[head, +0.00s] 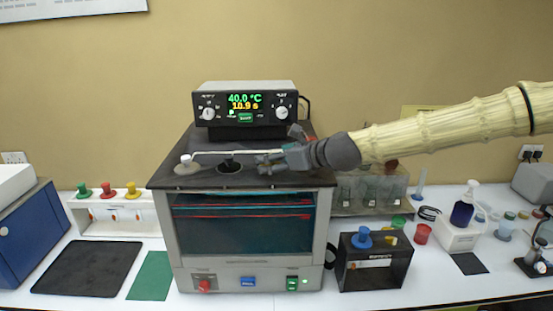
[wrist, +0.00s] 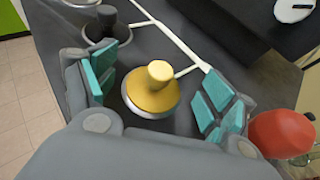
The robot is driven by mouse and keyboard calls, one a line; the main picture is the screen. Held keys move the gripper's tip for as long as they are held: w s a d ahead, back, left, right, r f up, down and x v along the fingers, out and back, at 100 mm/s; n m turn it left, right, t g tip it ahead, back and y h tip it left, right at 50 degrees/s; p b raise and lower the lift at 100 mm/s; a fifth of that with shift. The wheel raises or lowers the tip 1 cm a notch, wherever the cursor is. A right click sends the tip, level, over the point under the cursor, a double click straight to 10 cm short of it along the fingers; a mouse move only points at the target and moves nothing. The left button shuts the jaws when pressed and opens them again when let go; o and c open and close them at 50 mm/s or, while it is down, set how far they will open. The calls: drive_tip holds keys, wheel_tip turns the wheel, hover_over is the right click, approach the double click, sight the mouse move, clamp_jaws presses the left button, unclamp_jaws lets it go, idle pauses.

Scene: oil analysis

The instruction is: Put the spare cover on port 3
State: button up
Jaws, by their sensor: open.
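In the wrist view a yellow cover (wrist: 153,97) with a round knob sits on a pale ring on the machine's dark top. My gripper (wrist: 160,92) is open, its teal-padded fingers apart on either side of this cover. In the head view my gripper (head: 270,162) is at the right part of the bath machine's top (head: 175,170) and hides that cover. A black cover (head: 230,164) stands at the middle port, and a white-knobbed cover (head: 186,160) at the left. I cannot read port numbers or tell which cover is the spare.
A control unit (head: 246,108) reads 40.0 °C behind the ports. A white rack (head: 110,222) with green, red and yellow pieces stands left. A black stand (head: 376,268) with a blue knobbed piece (head: 362,238) stands right. A red rounded object (wrist: 280,132) is close to my right finger.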

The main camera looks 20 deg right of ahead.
drive_tip(key=shift+s+r, duration=0.1)
drive_tip(key=shift+s, duration=0.05)
drive_tip(key=shift+v, duration=3.6)
drive_tip(key=shift+d, duration=0.15)
